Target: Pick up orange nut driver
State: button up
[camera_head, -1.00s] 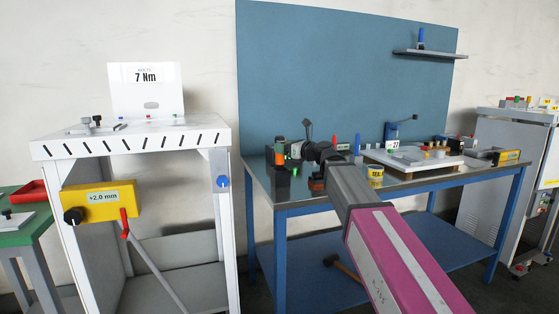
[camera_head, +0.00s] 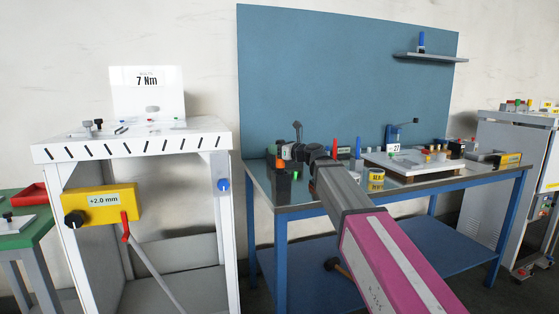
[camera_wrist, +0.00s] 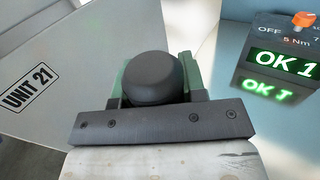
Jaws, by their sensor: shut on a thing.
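My gripper (camera_head: 285,153) is above the left end of the blue workbench in the head view, with a small orange piece (camera_head: 279,163) at its tip. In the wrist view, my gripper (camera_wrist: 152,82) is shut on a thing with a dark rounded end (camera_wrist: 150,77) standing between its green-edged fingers. I take this to be the orange nut driver; the rest of it is hidden by its end and the fingers. Its shaft and tip do not show.
A dark control box (camera_wrist: 285,55) with an orange knob and a lit green "OK 1" is to the right of my gripper. The blue workbench (camera_head: 420,184) holds several items to the right. A white stand (camera_head: 190,139) is at the left.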

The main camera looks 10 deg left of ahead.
jog(key=shift+r, duration=0.1)
notch_tip(320, 180, up, 10)
jog(key=shift+f, duration=0.1)
dwell(0.4)
dwell(0.6)
